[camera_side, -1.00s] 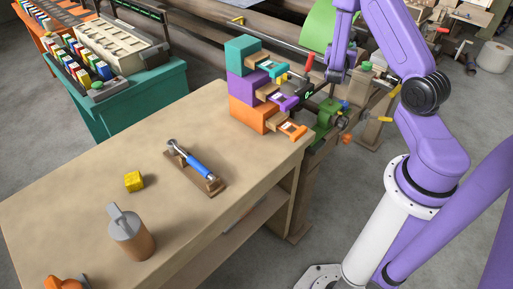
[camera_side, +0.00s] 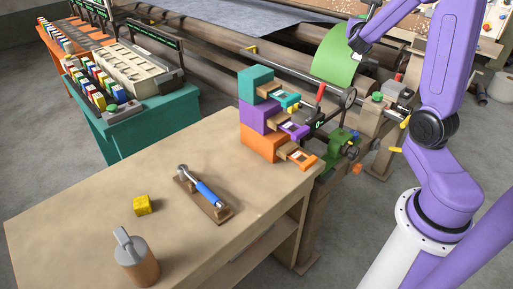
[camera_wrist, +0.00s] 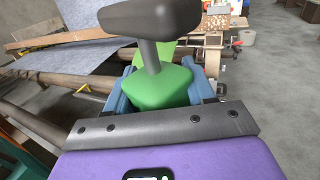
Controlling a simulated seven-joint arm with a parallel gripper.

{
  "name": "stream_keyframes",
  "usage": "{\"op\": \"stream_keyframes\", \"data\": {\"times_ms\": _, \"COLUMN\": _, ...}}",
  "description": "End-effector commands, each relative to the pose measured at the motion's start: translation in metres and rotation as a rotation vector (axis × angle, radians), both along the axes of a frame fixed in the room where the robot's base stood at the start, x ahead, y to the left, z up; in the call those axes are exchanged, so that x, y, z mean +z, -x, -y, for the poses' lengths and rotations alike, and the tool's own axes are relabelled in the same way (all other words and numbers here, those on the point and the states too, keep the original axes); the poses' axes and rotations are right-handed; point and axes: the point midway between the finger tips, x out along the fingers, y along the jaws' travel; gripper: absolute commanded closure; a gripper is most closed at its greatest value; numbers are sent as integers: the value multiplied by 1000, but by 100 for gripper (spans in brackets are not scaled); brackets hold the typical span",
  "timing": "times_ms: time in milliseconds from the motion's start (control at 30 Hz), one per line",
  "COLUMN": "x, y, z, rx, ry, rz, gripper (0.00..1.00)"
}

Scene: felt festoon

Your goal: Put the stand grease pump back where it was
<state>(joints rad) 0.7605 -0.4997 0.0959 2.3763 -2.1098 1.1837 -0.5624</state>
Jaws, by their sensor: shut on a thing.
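My gripper (camera_wrist: 162,90) has its blue fingers closed on both sides of a green tapered body with a dark T-handle on top. I take this held thing to be the stand grease pump (camera_wrist: 158,88). Its lower part is hidden by the gripper. In the side view my gripper (camera_side: 357,42) is raised in front of a green curved panel, and the pump cannot be made out clearly there.
The workbench (camera_side: 90,205) holds a blue-handled tool (camera_side: 207,194) on a wooden rest, a yellow block (camera_side: 142,205), a grey-brown can (camera_side: 135,258) and stacked coloured drawers (camera_side: 258,117), pulled open. Behind is a roller machine with the green panel (camera_side: 335,57). A teal control desk (camera_side: 150,110) stands left.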

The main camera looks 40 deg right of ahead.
Motion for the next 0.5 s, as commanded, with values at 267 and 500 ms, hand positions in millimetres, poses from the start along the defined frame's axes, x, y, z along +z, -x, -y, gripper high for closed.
{"op": "stream_keyframes", "data": {"times_ms": 267, "x": 13, "y": -15, "z": -39, "rx": 38, "ry": 3, "rz": 3, "gripper": 100}}
{"op": "stream_keyframes", "data": {"times_ms": 500, "x": 14, "y": -31, "z": -111, "rx": 98, "ry": 2, "rz": 4, "gripper": 100}}
